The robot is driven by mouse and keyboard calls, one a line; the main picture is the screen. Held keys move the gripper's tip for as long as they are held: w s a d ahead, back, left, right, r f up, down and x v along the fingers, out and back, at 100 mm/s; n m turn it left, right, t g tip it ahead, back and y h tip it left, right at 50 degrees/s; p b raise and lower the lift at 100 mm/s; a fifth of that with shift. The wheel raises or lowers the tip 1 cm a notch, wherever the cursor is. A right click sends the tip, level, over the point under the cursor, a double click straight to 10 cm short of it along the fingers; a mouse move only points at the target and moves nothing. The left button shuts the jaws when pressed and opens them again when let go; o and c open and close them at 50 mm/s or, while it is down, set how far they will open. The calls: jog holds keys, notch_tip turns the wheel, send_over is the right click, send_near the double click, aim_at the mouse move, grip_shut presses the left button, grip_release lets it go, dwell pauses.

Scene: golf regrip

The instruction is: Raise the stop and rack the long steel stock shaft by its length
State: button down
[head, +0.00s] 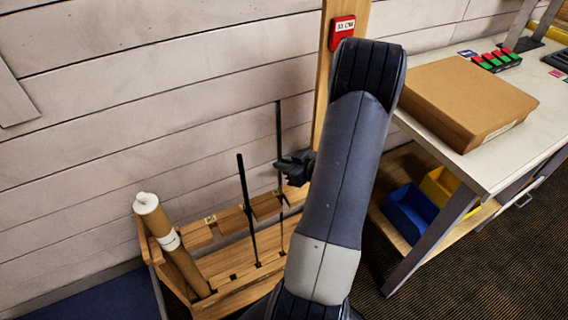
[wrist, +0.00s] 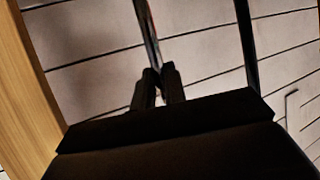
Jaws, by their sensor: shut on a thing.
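My gripper (head: 284,165) is shut on a thin upright shaft (head: 279,125) at the right part of the wooden rack (head: 205,295). In the wrist view the finger pair (wrist: 159,82) closes on this shiny steel shaft (wrist: 147,30). The shaft's lower end reaches down into the rack, but whether it rests in a slot is hard to tell. A second dark shaft (head: 245,195) stands in the rack to its left, with a lower top. A red block with a white label (head: 343,32), perhaps the stop, sits high on the wooden post (head: 326,95).
A thick cardboard tube with a white cap (head: 165,225) leans in the rack's left end. A workbench (head: 470,165) at right carries a cardboard box (head: 465,100). Blue (head: 410,210) and yellow (head: 440,185) bins sit below it. My arm hides part of the rack and post.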

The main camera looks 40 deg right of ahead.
jog(key=c, duration=1.4)
grip_release()
jog(key=shift+o, duration=0.2)
jog(key=p+v, duration=0.1)
jog(key=v, duration=0.9)
jog(key=shift+s, duration=0.35)
jog(key=shift+w+d+r, duration=0.1)
jog(key=x, duration=0.3)
jog(key=r+x, duration=0.1)
jog(key=x, duration=0.4)
jog(key=shift+w+a, duration=0.4)
jog(key=shift+w, duration=0.1)
